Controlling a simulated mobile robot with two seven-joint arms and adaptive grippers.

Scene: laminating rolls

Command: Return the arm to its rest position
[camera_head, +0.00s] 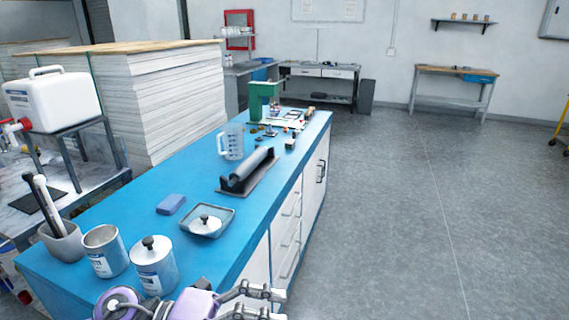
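My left gripper (280,305) shows at the bottom edge, in front of the near end of the blue-topped bench (122,215). Its two fingers point right and are apart, with nothing seen between them. The purple and grey parts of my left arm behind it are cut off by the frame's bottom. My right gripper is not in view.
Near the gripper stand a lidded tin (153,268), an open tin (104,252) and a grey pot (62,243) with tools. Floor (420,220) right is clear.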

